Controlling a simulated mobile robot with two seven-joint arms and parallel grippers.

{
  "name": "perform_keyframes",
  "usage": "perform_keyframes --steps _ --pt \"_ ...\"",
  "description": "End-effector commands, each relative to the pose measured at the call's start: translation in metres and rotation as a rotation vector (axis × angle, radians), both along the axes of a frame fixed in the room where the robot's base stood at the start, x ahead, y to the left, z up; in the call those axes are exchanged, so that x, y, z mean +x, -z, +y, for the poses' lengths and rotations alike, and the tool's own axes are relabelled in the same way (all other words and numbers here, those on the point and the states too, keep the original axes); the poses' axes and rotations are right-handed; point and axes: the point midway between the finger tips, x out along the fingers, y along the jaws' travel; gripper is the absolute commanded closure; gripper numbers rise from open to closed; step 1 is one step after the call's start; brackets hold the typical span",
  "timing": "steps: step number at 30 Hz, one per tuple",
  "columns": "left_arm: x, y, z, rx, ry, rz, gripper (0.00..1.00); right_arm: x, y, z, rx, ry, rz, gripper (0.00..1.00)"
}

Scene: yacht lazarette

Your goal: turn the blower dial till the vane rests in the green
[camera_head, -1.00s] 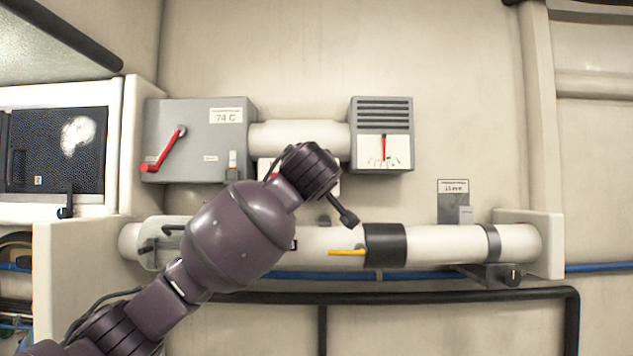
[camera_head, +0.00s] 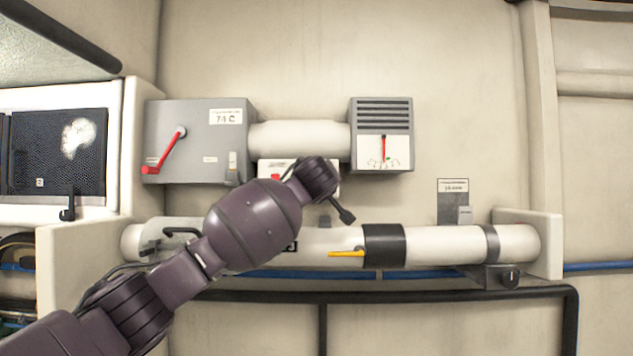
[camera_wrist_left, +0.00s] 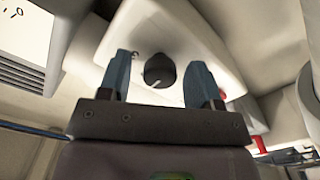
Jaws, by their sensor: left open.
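A round dark dial (camera_wrist_left: 160,70) with a pale pointer line sits on a white housing (camera_wrist_left: 160,28) in the left wrist view. My left gripper (camera_wrist_left: 160,75) is open, its two blue-grey fingers on either side of the dial; I cannot tell whether they touch it. In the head view its fingers are hidden behind my left arm. A grey louvred box (camera_head: 382,118) on the wall carries a white scale with a red vane (camera_head: 384,148), which stands nearly upright. The scale's colour marks are too small to read surely. My right gripper is not in view.
A white panel (camera_head: 272,168) with a red spot is partly hidden by my arm. A grey box (camera_head: 196,120) with a red lever (camera_head: 165,150) is left. Below runs a white pipe (camera_head: 440,240) with a yellow handle (camera_head: 346,253). A small black knob (camera_head: 510,278) sits lower right.

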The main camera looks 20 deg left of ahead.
Motion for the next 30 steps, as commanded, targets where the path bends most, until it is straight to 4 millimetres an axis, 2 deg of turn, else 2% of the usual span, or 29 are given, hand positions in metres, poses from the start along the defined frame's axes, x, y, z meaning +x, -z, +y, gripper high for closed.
perform_keyframes --steps 7,17,30 --pt "0.001 0.000 0.000 0.000 0.000 0.000 0.42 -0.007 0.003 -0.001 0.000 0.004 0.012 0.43" --pt "0.000 0.000 0.000 0.000 -0.001 0.000 0.90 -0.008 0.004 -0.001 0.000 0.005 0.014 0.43" --pt "0.001 0.001 0.000 0.093 0.001 0.031 0.90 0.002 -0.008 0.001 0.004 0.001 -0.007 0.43"
